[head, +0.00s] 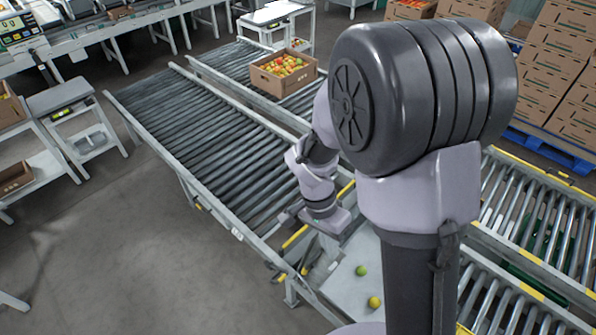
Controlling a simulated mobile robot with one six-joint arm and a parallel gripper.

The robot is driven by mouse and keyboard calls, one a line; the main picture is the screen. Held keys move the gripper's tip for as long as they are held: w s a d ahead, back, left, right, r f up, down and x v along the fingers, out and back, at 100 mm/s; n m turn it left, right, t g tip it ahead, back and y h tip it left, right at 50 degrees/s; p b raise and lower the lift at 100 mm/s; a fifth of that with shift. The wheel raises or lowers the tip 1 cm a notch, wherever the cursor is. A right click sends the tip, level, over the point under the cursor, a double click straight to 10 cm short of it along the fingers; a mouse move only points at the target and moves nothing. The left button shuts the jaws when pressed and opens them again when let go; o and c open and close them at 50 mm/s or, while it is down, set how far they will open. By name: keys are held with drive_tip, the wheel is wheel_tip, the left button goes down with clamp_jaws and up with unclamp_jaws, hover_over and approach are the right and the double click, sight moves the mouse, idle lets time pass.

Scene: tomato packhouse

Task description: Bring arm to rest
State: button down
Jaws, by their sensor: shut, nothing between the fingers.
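My arm rises in the right half of the head view, with its large dark joint close to the camera. The forearm and wrist reach down behind that joint. My gripper (288,214) is small in the view, low beside the near end of the roller conveyor (215,125). It is shut and holds nothing. A green tomato (361,270) and a yellow tomato (374,302) lie apart on the pale surface (345,288) below the gripper. My upper arm hides part of that surface.
A cardboard box of tomatoes (283,72) stands on the far conveyor. More rollers (530,215) run at right. Stacked cartons (565,70) stand on a blue pallet (550,150). Stands with boxes (75,120) are at left. The grey floor (120,240) at lower left is clear.

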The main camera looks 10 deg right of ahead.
drive_tip(key=s+a+r+n+t+y+b, duration=0.4)
drive_tip(key=s+r+n+t+b, duration=0.2)
drive_tip(key=b, duration=0.9)
drive_tip(key=s+t, duration=0.2)
drive_tip(key=shift+s+a+t, duration=0.2)
drive_tip(key=shift+s+t, duration=0.1)
drive_tip(key=shift+s, duration=0.05)
drive_tip(key=shift+r, duration=0.1)
